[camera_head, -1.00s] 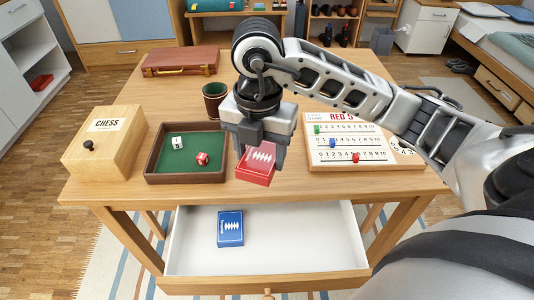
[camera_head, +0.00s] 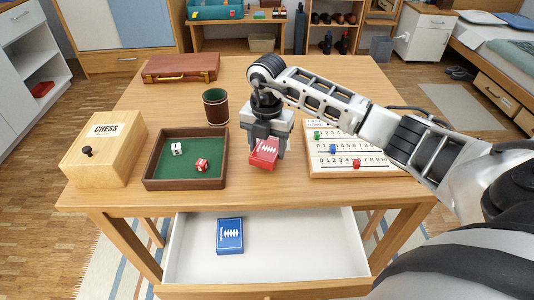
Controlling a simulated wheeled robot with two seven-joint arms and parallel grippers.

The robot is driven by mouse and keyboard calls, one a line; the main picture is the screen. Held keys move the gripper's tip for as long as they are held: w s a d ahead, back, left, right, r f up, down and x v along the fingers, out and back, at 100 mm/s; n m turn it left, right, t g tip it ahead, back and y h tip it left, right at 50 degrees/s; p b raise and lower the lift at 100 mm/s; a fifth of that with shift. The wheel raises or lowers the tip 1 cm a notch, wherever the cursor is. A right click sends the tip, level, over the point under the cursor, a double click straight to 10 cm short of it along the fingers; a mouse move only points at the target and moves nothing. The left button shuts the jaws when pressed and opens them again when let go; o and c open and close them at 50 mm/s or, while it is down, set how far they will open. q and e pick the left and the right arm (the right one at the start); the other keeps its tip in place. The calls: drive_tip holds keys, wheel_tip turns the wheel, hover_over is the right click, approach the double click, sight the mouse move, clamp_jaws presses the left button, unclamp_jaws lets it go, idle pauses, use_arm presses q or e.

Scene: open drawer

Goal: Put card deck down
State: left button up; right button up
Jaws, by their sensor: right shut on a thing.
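A red card deck (camera_head: 263,154) is between the fingers of my right gripper (camera_head: 266,145), which is shut on it. The deck is over the table, between the green-lined dice tray and the white score board. I cannot tell whether it touches the tabletop. A blue card deck (camera_head: 230,236) lies in the left part of the open white drawer (camera_head: 300,250). My left gripper is not in view.
The wooden table (camera_head: 250,190) holds a CHESS box (camera_head: 103,150), a dice tray (camera_head: 150,172) with two dice, a dice cup (camera_head: 216,107), a brown case (camera_head: 182,68) and a score board (camera_head: 330,170). The table's front strip and the drawer's right part are clear.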

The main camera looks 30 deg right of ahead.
sight(267, 149)
drive_tip(key=shift+f, duration=1.35)
drive_tip(key=shift+f, duration=0.15)
drive_tip(key=o, duration=1.1)
wheel_tip(267, 149, up, 12)
drive_tip(key=shift+s+a+r, duration=0.1)
drive_tip(key=shift+r, duration=0.1)
